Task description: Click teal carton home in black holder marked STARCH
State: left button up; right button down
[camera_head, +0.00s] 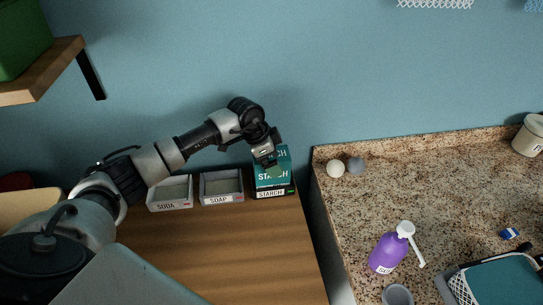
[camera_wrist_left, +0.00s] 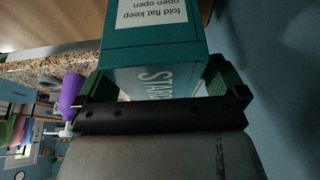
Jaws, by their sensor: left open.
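The teal carton (camera_head: 272,181) stands in the black holder marked STARCH (camera_head: 275,192) at the right end of the row on the wooden counter. It looks roughly upright; I cannot tell whether it is fully seated. My left gripper (camera_head: 268,160) is at the carton's top. In the left wrist view the carton (camera_wrist_left: 155,45) lies between the two green finger pads of the open left gripper (camera_wrist_left: 160,82). Whether the pads touch it is unclear. My right gripper is not in view.
Grey trays marked SODA (camera_head: 170,194) and SOAP (camera_head: 221,187) stand left of the holder. To the right, a granite counter (camera_head: 440,190) holds a purple pump bottle (camera_head: 387,254) and two small balls (camera_head: 345,168). A wooden shelf (camera_head: 40,75) juts out upper left. The wooden counter (camera_head: 240,250) in front is clear.

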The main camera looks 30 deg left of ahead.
pick_arm(q)
jog(key=b+v, duration=0.2)
jog(key=v, duration=0.8)
jog(key=shift+f+b, duration=0.1)
jog(key=shift+b, duration=0.25)
jog(key=shift+s+a+r, duration=0.1)
jog(key=shift+s+r, duration=0.05)
jog(key=shift+r, duration=0.35)
